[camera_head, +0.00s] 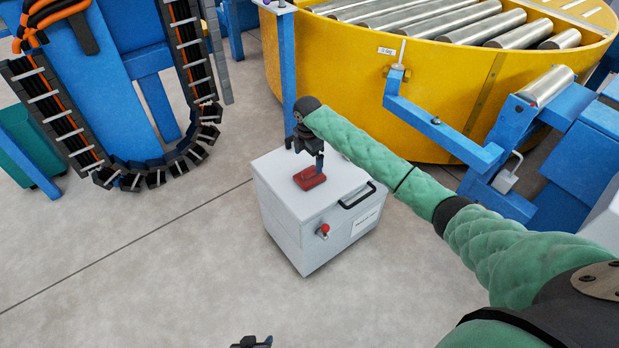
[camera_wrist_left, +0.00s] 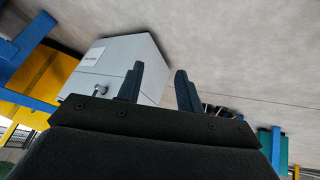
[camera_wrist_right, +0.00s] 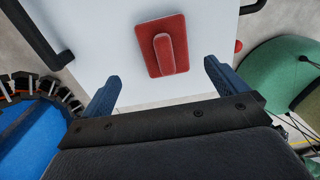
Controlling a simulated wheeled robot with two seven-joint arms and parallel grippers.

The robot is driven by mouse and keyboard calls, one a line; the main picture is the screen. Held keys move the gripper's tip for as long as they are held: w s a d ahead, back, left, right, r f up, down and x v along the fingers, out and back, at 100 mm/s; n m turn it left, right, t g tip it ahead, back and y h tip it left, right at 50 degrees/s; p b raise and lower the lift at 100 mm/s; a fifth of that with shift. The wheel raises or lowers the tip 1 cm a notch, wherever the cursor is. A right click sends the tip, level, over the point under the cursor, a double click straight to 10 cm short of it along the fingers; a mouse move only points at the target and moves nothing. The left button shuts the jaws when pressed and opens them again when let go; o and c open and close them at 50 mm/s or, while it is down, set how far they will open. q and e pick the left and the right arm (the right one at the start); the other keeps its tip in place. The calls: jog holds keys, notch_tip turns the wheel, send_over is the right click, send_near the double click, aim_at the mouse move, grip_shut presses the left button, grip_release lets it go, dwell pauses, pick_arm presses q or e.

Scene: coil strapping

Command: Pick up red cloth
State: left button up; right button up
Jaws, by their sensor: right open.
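The red cloth (camera_head: 311,179) lies on top of a light grey box and also shows in the right wrist view (camera_wrist_right: 176,62). It is a flat red patch with a raised fold in its middle. My right gripper (camera_head: 308,160) is over the box, close to the cloth, with its jaws pointing down. In the right wrist view its fingers (camera_wrist_right: 161,72) are apart, with the cloth ahead of and between them, and nothing is held. My left gripper (camera_head: 251,342) barely shows at the bottom edge of the head view. In the left wrist view its fingers (camera_wrist_left: 160,70) are apart and empty.
The grey box (camera_head: 290,222) has a black handle (camera_head: 357,196) and a red knob (camera_head: 323,230). A yellow roller turntable (camera_head: 440,85) and blue arm frame (camera_head: 440,130) stand behind. A blue machine with a cable chain (camera_head: 190,150) is at left. The front floor is clear.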

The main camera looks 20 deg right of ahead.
aim_at(310, 170)
jog(key=f, duration=0.6)
jog(key=shift+s+d, duration=0.15)
jog(key=shift+s, duration=0.25)
jog(key=shift+f, duration=0.3)
jog(key=c, duration=1.1)
pick_arm(q)
jog(key=shift+r, duration=0.8)
pick_arm(e)
jog(key=shift+o, duration=0.2)
jog(key=shift+r, duration=0.15)
jog(key=shift+r, duration=0.3)
jog(key=r, duration=0.2)
jog(key=d+r, duration=0.1)
jog(key=shift+s+r, duration=0.3)
jog(key=shift+r, duration=0.1)
pick_arm(q)
jog(key=shift+f, duration=1)
pick_arm(e)
jog(key=s+d+r, duration=0.6)
jog(key=d, duration=0.2)
jog(key=shift+d+r, duration=0.2)
jog(key=shift+d, duration=0.15)
